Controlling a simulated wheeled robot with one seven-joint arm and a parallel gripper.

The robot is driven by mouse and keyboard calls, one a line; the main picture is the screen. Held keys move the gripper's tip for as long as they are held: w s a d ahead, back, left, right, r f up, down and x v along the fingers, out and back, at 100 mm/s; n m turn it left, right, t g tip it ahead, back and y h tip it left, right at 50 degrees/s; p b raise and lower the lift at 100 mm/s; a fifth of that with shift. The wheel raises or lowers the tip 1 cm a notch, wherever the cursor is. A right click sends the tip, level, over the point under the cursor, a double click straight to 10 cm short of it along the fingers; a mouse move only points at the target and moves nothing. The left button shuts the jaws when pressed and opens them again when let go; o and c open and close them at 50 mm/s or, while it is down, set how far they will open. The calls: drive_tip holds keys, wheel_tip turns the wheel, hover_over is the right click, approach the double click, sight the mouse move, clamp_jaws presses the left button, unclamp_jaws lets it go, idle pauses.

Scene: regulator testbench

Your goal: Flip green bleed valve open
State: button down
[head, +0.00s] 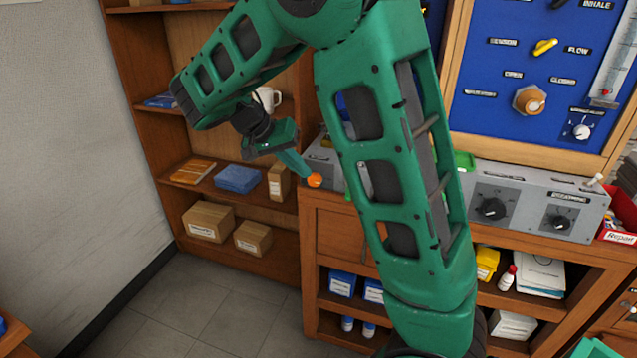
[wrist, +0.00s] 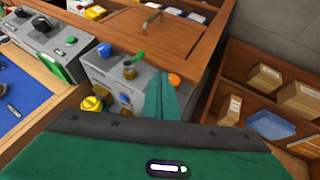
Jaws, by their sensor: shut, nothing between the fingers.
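A small green lever (wrist: 138,57), which looks like the bleed valve handle, sits on a brass-coloured fitting (wrist: 130,71) on a grey box (wrist: 118,66) in the wrist view. I cannot clearly make it out in the head view, where my arm covers part of the bench. My gripper (head: 304,172) is shut and empty, pointing down at the left end of the bench. In the wrist view its teal fingers (wrist: 161,98) show just below and right of the green lever, apart from it as far as I can tell.
An orange knob (head: 314,180) is close beside my fingertips; it also shows in the wrist view (wrist: 174,80). A blue knob (wrist: 104,49) and a yellow knob (wrist: 91,103) are near the lever. A shelf with boxes (head: 208,221) stands left. The floor (head: 230,310) is clear.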

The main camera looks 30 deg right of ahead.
sight(348, 191)
drive_tip(key=shift+s+d+f, duration=0.45)
drive_tip(key=shift+d+f, duration=0.85)
drive_tip(key=shift+d, duration=0.15)
drive_tip(key=shift+s+d+f, duration=0.5)
drive_tip(key=shift+d+f, duration=0.75)
drive_tip(key=shift+d, duration=0.25)
drive_tip(key=shift+s+d+f, duration=0.45)
drive_tip(key=shift+d+f, duration=0.85)
drive_tip(key=shift+d, duration=0.15)
drive_tip(key=shift+f+g+h, duration=0.1)
drive_tip(key=shift+g+h, duration=0.2)
